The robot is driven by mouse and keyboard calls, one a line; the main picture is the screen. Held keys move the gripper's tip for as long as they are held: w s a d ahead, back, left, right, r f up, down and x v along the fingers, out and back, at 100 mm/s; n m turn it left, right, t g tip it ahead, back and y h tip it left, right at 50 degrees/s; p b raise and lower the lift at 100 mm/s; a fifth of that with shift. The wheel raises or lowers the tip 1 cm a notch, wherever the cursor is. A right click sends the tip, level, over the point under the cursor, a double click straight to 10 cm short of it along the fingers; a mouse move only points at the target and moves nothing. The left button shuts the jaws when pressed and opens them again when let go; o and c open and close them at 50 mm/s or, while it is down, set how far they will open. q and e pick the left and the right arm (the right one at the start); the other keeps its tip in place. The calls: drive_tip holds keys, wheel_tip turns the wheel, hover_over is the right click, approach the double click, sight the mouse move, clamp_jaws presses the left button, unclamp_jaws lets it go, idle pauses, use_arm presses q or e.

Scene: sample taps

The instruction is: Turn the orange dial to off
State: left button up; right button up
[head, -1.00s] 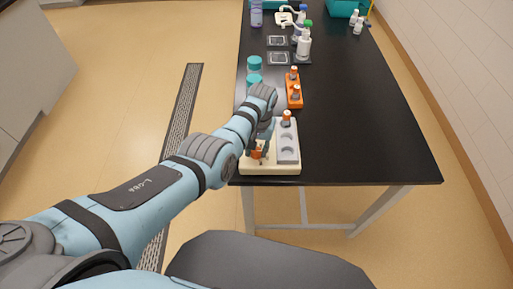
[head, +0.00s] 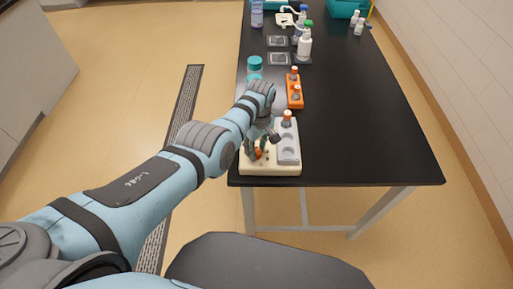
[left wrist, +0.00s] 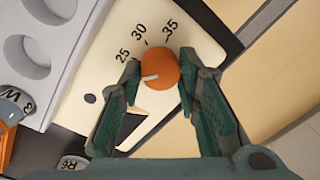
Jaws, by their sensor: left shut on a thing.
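The orange dial (head: 258,152) sits on a cream base (head: 270,169) at the table's near left corner. In the left wrist view the dial (left wrist: 160,66) is round, with a white pointer mark facing left and slightly down. The numbers 25, 30 and 35 are printed beside it on the cream face. My left gripper (left wrist: 160,82) is shut on the dial, one finger on each side. In the head view the left gripper (head: 260,146) partly covers the dial. An off label cannot be made out. My right gripper is not in view.
A grey holder (head: 289,153) with round wells and one vial (head: 286,118) stands on the base beside the dial. Behind are an orange rack (head: 294,101) with vials and teal-lidded jars (head: 255,63). The right side of the black table (head: 370,130) is clear.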

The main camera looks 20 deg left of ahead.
sight(257, 148)
use_arm(q)
drive_tip(key=shift+w+a+r+n, duration=0.1)
drive_tip(key=shift+n, duration=0.75)
drive_tip(key=shift+w+r+n, duration=0.1)
drive_tip(key=shift+n, duration=0.75)
drive_tip(key=o, duration=1.1)
drive_tip(key=shift+c, duration=0.2)
drive_tip(key=shift+o, duration=0.6)
drive_tip(key=shift+s+f, duration=0.1)
drive_tip(key=shift+f, duration=0.05)
wheel_tip(257, 148, up, 12)
drive_tip(key=shift+w, duration=0.3)
